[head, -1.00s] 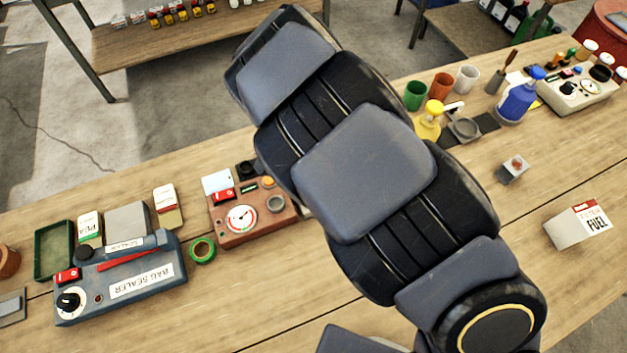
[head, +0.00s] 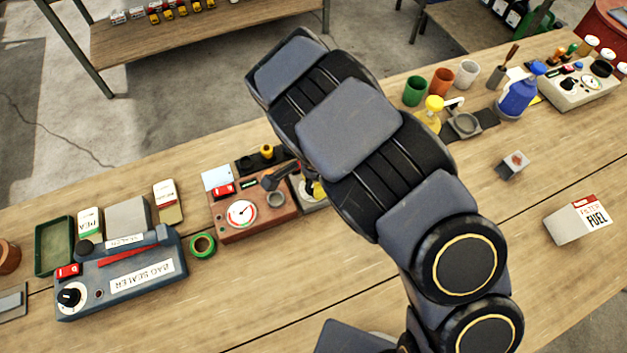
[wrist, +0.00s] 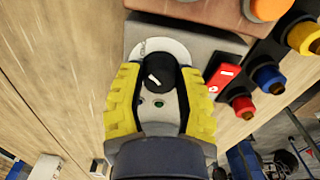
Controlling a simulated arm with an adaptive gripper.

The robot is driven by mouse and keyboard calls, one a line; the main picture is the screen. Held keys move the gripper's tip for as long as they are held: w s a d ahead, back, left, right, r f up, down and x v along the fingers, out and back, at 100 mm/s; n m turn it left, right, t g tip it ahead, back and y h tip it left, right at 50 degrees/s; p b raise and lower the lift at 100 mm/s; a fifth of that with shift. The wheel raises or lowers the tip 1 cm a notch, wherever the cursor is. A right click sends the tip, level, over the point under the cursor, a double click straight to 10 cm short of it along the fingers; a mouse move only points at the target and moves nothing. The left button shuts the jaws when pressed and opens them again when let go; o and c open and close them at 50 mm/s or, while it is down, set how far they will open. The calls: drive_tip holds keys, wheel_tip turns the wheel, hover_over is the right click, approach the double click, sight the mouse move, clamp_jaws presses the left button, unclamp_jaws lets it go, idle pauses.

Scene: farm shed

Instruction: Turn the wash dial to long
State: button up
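A black dial knob (wrist: 158,80) with a short white pointer mark sits on a grey panel in the wrist view, over a pale round scale plate (wrist: 150,48). The mark lies slanted; the scale's lettering cannot be read. A green light (wrist: 158,104) is just below the knob, and a red switch (wrist: 223,78) is to its right. My gripper (wrist: 160,88) is open, its two yellow fingers on either side of the knob with visible gaps. In the head view my arm hides the knob; only part of the grey unit (head: 308,200) shows.
The bag sealer (head: 120,285) is farther left. In the wrist view, several coloured-tipped pieces (wrist: 268,78) stand close on the right. Bare wooden bench (head: 270,290) lies in front.

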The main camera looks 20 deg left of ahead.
drive_tip(key=shift+n, duration=0.6)
drive_tip(key=o, duration=1.1)
drive_tip(key=shift+o, duration=0.2)
wheel_tip(320, 180, up, 12)
